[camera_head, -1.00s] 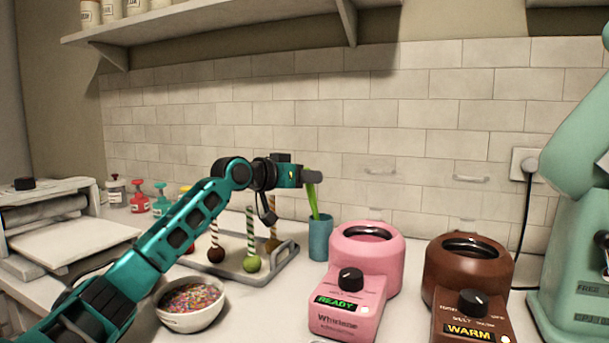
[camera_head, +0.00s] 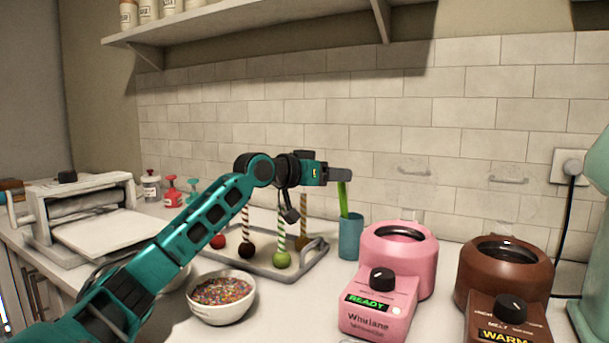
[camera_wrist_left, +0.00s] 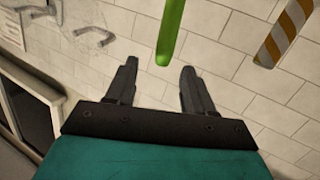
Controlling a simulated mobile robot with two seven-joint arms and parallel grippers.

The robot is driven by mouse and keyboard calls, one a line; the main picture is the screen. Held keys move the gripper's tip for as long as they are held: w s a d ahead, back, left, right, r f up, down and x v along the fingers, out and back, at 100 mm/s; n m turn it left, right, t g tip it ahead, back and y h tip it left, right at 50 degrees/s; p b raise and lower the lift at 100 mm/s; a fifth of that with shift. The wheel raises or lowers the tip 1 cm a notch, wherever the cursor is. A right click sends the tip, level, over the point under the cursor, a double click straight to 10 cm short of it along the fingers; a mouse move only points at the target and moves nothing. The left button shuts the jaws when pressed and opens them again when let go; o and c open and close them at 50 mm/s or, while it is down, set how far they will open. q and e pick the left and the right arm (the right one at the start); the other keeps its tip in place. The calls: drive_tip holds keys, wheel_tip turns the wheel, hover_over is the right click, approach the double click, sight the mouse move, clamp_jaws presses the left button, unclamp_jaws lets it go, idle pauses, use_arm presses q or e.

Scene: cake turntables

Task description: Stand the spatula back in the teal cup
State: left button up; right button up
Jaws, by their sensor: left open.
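The green spatula (camera_head: 344,199) stands in the teal cup (camera_head: 350,240), leaning slightly to the left, with its lower part hidden inside the cup. My left gripper (camera_head: 343,174) is at the spatula's top end, above the cup. In the left wrist view my left gripper (camera_wrist_left: 159,66) is open, with its two dark fingers apart. The spatula's green end (camera_wrist_left: 170,32) shows between and just beyond the fingertips, with clear gaps to either side. My right gripper is not in view.
A grey tray (camera_head: 318,262) with several cake pops on striped sticks is left of the cup. A sprinkle bowl (camera_head: 221,299) stands in front. A pink melter (camera_head: 400,262) and a brown melter (camera_head: 505,272) are to the right. The tiled wall (camera_head: 470,120) is behind.

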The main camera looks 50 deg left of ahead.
use_arm(q)
drive_tip(key=s+a+r+b, duration=0.1)
drive_tip(key=s+b, duration=0.3)
drive_tip(key=s, duration=0.6)
drive_tip(key=shift+s+r, duration=0.35)
drive_tip(key=shift+r, duration=0.05)
idle(0.5)
